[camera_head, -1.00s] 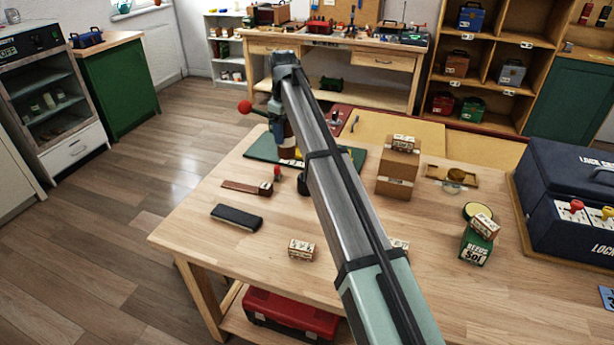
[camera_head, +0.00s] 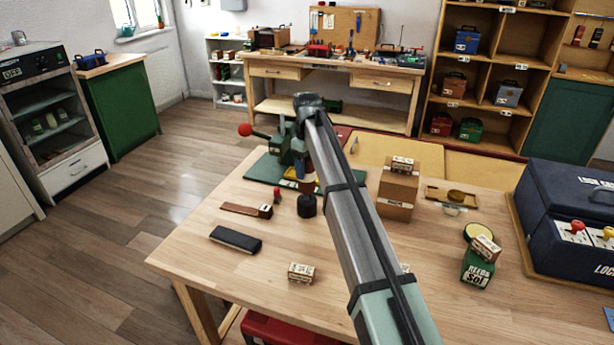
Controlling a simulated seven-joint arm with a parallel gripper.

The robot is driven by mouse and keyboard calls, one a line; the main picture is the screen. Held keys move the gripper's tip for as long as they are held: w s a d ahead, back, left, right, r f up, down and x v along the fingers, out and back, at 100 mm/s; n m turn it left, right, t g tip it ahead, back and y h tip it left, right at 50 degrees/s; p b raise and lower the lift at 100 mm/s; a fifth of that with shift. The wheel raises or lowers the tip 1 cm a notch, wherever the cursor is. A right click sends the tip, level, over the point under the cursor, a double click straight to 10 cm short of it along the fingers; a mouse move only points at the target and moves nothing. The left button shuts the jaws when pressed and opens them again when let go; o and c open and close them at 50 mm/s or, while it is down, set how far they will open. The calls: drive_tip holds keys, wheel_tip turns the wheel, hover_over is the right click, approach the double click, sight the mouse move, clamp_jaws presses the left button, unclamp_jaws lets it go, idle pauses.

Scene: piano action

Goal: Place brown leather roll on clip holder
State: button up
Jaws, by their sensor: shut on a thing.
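My gripper (camera_head: 305,174) points down from the far end of my arm, just left of the arm link, and its fingers are small and hard to make out. It is shut on a small brown piece, which I take as the brown leather roll (camera_head: 307,186). The roll is upright, just above or in front of a short black cylinder (camera_head: 306,206) on the table; I cannot tell whether they touch. I cannot tell for certain which thing is the clip holder. My arm hides part of the table to the right of the roll.
A green press with a red knob (camera_head: 245,130) stands behind and left of the gripper. A small red-topped piece (camera_head: 277,195), a brown strip (camera_head: 240,208), a black block (camera_head: 235,239) and a small box (camera_head: 301,272) lie nearby. A cardboard box (camera_head: 398,188) stands right.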

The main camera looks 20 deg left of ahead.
sight(307, 175)
drive_tip(key=shift+f, duration=1.6)
drive_tip(key=shift+f, duration=0.15)
drive_tip(key=o, duration=1.1)
wheel_tip(307, 175, up, 12)
drive_tip(key=shift+r, duration=0.2)
